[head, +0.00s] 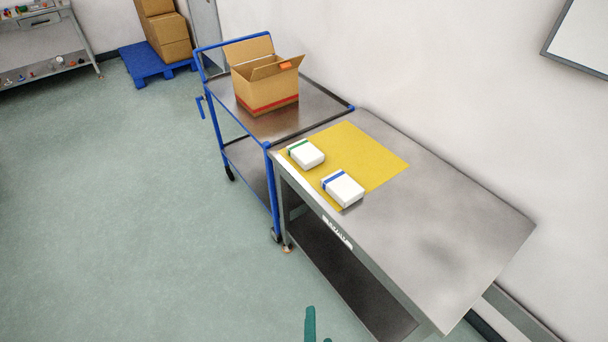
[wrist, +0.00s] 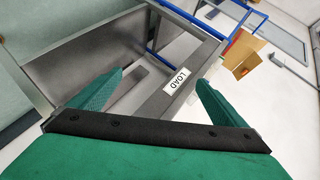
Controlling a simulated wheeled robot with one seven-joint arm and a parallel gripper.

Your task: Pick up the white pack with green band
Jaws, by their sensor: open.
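The white pack with green band (head: 308,155) lies on the yellow mat (head: 375,160) near the left end of the metal table, in the head view. A similar white pack with a blue band (head: 343,190) lies in front of it, to its right. My gripper (wrist: 155,85) is open and empty in the wrist view, with its two green fingers spread apart. It faces the table's front edge and its LOAD label (wrist: 178,80). In the head view only a green tip of it shows at the bottom edge, well short of the packs. The green-band pack is not clearly visible in the wrist view.
The metal table (head: 450,230) is bare on its right half and has a lower shelf. A blue-framed cart (head: 225,95) adjoins its left end, carrying an open cardboard box (head: 262,93). A wall runs behind. The floor (head: 130,220) in front is clear.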

